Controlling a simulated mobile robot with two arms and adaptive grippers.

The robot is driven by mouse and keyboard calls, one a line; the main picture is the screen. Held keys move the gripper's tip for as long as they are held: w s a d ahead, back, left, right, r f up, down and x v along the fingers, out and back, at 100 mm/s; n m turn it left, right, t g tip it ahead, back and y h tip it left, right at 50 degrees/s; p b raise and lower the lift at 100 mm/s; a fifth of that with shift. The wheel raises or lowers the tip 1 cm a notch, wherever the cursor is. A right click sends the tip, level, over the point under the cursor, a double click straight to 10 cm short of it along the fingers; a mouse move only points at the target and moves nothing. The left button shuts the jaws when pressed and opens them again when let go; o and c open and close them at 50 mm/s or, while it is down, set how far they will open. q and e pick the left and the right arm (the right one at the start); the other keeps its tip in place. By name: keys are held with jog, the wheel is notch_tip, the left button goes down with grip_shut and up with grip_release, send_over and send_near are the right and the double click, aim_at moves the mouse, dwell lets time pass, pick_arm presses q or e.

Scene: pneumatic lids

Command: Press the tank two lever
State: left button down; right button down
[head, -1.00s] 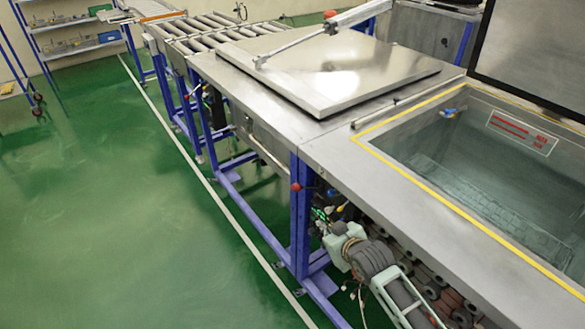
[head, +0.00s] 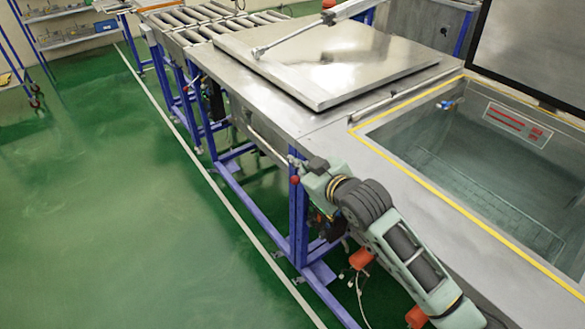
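A red ball knob (head: 295,180), which looks like a lever's end, is on the front edge of the metal bench by a blue post. My arm reaches in from the lower right, seemingly my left arm. Its gripper (head: 312,164) is just right of the knob and slightly above it in the picture, at the bench edge. The dark fingers are small and partly hidden by the wrist; I cannot tell whether they are open or touch anything. Which tank is tank two is not readable. One tank has a shut metal lid (head: 325,60); another tank (head: 470,160) is open.
A raised dark lid (head: 535,50) stands behind the open tank. A lid arm (head: 300,35) crosses the shut lid. A roller conveyor (head: 205,22) runs to the back left. Blue frame legs (head: 298,225) stand below the bench. The green floor (head: 100,200) at left is clear.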

jog(key=w+a+f+p, duration=0.2)
jog(key=w+f, duration=0.5)
jog(key=shift+w+f, duration=0.2)
jog(key=shift+a, duration=0.15)
jog(key=shift+f, duration=0.1)
